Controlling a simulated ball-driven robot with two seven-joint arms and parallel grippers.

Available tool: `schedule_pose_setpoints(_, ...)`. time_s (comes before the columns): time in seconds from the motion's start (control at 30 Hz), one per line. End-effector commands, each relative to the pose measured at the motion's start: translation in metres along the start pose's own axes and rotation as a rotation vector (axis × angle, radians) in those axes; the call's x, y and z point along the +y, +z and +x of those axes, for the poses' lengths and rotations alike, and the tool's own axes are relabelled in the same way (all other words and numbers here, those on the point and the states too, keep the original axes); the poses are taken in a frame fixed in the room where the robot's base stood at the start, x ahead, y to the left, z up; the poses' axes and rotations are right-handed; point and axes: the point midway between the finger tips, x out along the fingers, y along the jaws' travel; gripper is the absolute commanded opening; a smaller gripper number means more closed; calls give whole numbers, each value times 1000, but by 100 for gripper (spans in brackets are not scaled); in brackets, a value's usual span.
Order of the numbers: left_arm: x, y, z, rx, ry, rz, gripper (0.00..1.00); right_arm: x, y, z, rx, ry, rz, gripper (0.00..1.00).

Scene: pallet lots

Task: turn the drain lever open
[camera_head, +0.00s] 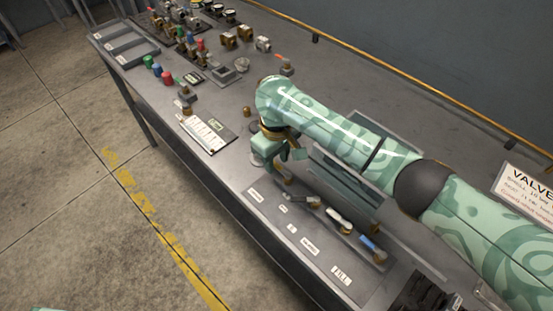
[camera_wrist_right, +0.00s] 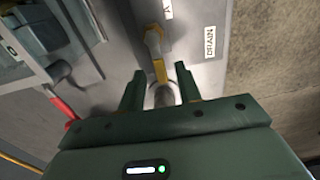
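The DRAIN label (camera_wrist_right: 210,42) lies on the bench top in the right wrist view. Beside it is a lever with a brass fitting and a yellow neck (camera_wrist_right: 160,70); its grey end reaches back between my right gripper's fingers. My right gripper (camera_wrist_right: 158,88) is open, with a finger on each side of the lever end; whether they touch it I cannot tell. My left gripper is not in view.
A grey lever (camera_head: 298,197), a white lever (camera_head: 338,216) and a blue lever (camera_head: 371,243) line the bench's front side beside small labels. A glass-like panel (camera_head: 350,175) stands behind them. A red handle (camera_wrist_right: 62,108) is left of the gripper in the wrist view.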

Motion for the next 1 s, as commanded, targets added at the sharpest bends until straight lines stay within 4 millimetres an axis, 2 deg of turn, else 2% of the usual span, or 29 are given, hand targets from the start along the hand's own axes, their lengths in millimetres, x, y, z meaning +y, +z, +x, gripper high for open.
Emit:
schedule_pose_setpoints(0.13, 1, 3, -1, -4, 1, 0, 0, 0, 0, -1, 0, 0, 0, 34)
schedule_pose_setpoints(0.17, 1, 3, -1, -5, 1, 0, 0, 0, 0, -1, 0, 0, 0, 29)
schedule_pose_setpoints(0.27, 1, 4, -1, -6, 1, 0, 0, 0, 0, -1, 0, 0, 0, 1)
schedule_pose_setpoints(0.67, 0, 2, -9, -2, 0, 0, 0, -2, 0, -3, -1, 1, -36, 0)
schedule_pose_setpoints(1.0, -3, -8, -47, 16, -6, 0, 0, -11, 3, -7, -4, 1, -251, 0)
